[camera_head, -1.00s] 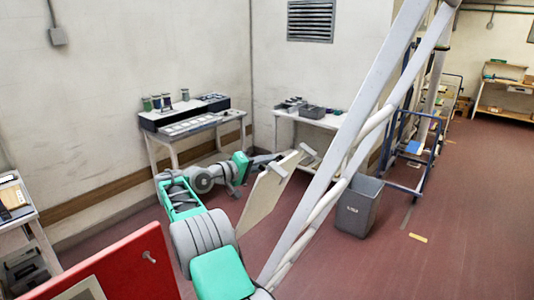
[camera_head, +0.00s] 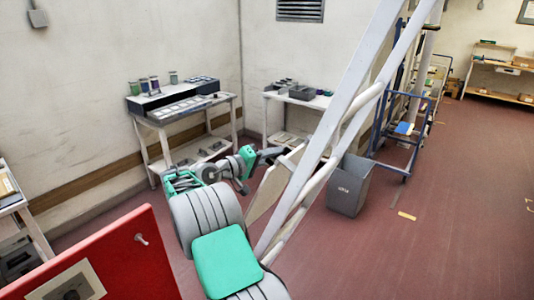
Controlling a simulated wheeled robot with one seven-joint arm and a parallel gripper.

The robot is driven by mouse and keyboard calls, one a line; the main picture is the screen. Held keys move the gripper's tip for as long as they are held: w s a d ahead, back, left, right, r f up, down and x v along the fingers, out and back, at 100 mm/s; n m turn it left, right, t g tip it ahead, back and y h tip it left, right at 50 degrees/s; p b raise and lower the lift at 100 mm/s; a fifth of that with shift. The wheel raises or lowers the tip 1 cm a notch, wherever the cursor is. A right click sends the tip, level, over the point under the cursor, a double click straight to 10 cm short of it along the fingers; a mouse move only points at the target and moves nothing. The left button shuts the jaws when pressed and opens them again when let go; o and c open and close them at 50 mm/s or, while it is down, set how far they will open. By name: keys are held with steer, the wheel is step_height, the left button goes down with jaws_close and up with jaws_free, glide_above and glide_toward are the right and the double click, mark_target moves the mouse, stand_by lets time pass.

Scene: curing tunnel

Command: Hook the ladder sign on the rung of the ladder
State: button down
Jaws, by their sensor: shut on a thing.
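The ladder (camera_head: 335,115) leans across the middle of the view, its pale grey rails running from the top down to the lower centre. The ladder sign (camera_head: 262,196) is a flat cream panel, tilted, just left of the ladder rail. Its right part is hidden by or runs up against the rail. My gripper (camera_head: 270,155) is shut on the sign near its upper edge. The fingertips are small and partly covered, and the sign's hooks cannot be made out. I cannot tell whether the sign touches a rung.
A red board (camera_head: 110,262) with a peg stands at the lower left. A bench with jars (camera_head: 185,115) and a second table (camera_head: 295,100) stand along the walls. A grey bin (camera_head: 350,187) and a blue cart (camera_head: 405,140) are right of the ladder. The right floor is mostly clear.

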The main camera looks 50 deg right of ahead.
steer(key=s+f+b, duration=0.4)
steer(key=s+f, duration=0.1)
steer(key=f, duration=0.1)
steer(key=shift+d+b, duration=0.25)
steer(key=shift+b, duration=0.15)
stand_by(0.7)
